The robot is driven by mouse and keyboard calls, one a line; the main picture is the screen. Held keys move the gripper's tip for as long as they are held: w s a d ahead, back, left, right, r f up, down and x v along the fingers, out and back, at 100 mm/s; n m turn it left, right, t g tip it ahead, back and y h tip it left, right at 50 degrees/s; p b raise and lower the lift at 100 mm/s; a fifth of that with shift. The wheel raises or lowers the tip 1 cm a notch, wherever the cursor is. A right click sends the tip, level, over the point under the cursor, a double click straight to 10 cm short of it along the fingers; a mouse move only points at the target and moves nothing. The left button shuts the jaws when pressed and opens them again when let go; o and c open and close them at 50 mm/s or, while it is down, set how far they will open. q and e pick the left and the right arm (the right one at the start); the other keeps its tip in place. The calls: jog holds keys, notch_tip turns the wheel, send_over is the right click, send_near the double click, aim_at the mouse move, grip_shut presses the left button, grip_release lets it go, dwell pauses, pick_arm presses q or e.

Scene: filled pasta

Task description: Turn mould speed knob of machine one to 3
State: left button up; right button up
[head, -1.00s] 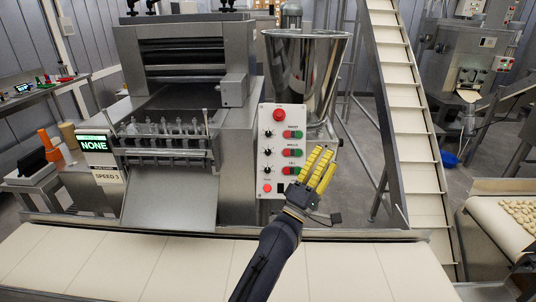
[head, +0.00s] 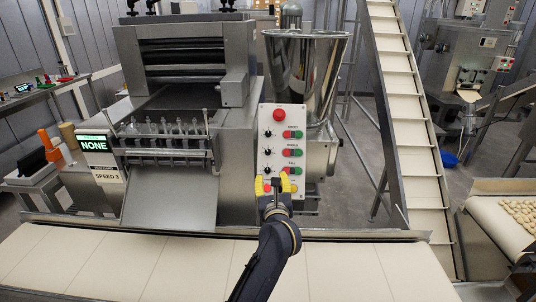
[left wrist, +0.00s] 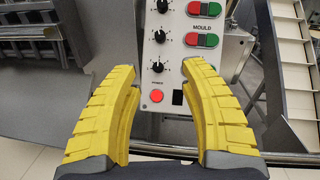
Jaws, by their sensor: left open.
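The white control panel (head: 280,120) of the machine stands upright in the middle of the head view. Its mould knob (head: 267,152) is the middle of three black knobs and also shows in the left wrist view (left wrist: 159,36), beside the MOULD label. The exact setting of its pointer is too small to read. My left gripper (head: 274,185) is open, with yellow fingers in front of the panel's lower end, below the mould knob. In the left wrist view the fingers (left wrist: 160,82) spread either side of the panel's lower part, with nothing between them. My right gripper is not in view.
The lowest knob (left wrist: 158,67) and a red button (left wrist: 156,96) lie close to the fingers' line. Green and red buttons (head: 293,153) sit right of the knobs. A display (head: 95,145) reads NONE above a SPEED 3 sign (head: 107,176). A cream conveyor belt (head: 130,265) runs in front.

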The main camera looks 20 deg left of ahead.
aim_at(268, 152)
pick_arm(q)
jog(key=x, duration=1.7)
grip_shut()
